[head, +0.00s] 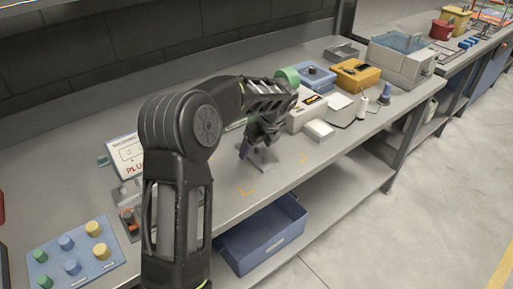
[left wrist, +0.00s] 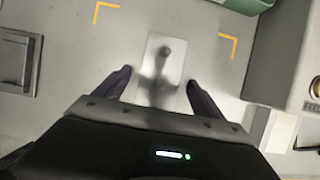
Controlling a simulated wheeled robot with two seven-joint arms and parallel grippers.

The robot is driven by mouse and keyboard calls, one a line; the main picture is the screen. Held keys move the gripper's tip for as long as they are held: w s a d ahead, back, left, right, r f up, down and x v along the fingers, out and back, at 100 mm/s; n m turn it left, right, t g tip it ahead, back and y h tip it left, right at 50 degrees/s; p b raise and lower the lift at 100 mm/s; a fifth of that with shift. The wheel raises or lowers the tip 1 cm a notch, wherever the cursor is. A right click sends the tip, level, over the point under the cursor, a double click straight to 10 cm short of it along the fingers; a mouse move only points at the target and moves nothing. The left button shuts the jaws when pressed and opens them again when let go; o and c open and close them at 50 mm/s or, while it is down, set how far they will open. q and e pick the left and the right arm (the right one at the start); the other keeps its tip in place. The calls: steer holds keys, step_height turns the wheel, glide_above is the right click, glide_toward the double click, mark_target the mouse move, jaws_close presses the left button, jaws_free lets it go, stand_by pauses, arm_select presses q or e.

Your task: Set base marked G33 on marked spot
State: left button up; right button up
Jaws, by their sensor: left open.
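A small grey base plate with an upright post (left wrist: 165,68) lies on the bench in the left wrist view. In the head view the base (head: 264,158) shows partly under my left gripper (head: 248,150). The base lies between the brackets. My left gripper (left wrist: 160,88) is open, its fingers either side of the base and apart from it. No marking is readable on the base. My right gripper is not in view.
A blue board with coloured knobs (head: 75,262) lies at the left. Several devices, including a yellow box (head: 357,75), stand to the right of the gripper. A blue bin (head: 262,238) sits on the lower shelf. The bench front near the brackets is clear.

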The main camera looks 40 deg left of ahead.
arm_select(q)
steer(key=v, duration=1.1)
steer(key=shift+d+r, duration=0.2)
